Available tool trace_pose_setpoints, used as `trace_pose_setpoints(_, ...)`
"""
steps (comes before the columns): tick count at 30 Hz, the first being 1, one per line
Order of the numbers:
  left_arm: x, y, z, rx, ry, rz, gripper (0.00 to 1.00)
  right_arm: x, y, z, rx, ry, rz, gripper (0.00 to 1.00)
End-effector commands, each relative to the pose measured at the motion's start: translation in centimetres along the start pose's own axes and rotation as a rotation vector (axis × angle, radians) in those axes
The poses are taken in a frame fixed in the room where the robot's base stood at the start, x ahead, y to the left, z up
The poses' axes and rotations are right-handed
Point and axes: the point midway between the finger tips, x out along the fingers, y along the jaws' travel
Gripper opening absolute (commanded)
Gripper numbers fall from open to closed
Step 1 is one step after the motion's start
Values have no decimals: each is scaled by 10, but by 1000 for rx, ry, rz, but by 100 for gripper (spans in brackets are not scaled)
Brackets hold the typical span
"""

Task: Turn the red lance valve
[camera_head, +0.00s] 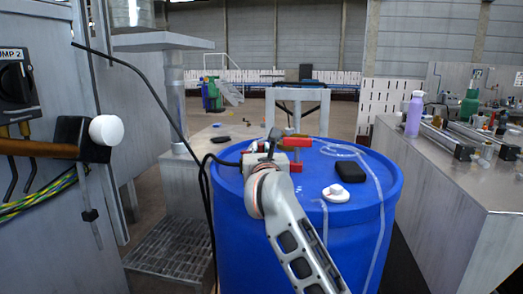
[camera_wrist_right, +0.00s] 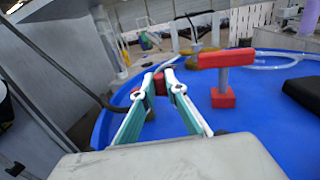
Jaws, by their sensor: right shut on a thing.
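In the head view my right gripper (camera_head: 268,150) is over the top of the blue drum (camera_head: 232,207), beside a red T-shaped handle (camera_head: 297,142) with a red block (camera_head: 296,168) below it. In the right wrist view the handle (camera_wrist_right: 226,58) stands on a grey stem above its red block (camera_wrist_right: 223,98), to the right of the fingers and apart from them. The right fingers (camera_wrist_right: 160,83) close together on a small red part (camera_wrist_right: 160,85); the fingers hide most of it. I cannot tell how this part joins the handle. My left gripper is not in view.
A black hose (camera_head: 150,82) hangs from the left cabinet (camera_head: 45,110) to the drum. A white cap (camera_head: 336,193) and a black box (camera_head: 350,172) lie on the drum top. A metal bench (camera_head: 455,180) with a purple bottle (camera_head: 414,114) stands at the right.

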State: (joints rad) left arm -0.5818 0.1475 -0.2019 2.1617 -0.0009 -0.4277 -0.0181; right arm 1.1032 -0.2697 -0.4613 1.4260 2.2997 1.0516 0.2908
Motion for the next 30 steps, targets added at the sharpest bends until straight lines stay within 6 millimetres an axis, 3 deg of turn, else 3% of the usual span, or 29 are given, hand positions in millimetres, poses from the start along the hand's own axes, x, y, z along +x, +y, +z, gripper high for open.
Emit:
trace_pose_setpoints(1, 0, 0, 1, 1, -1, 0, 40, 0, 1, -2, 0, 2, 1, 20)
trace_pose_setpoints(2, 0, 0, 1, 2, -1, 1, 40, 0, 1, -2, 0, 2, 1, 28)
trace_pose_setpoints(3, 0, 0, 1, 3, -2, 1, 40, 0, 0, -2, 0, 2, 1, 30)
trace_pose_setpoints(14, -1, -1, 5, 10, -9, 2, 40, 0, 0, 3, 0, 0, 1, 30)
trace_pose_setpoints(30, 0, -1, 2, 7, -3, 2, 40, 0, 1, 87, 2, 0, 2, 30)
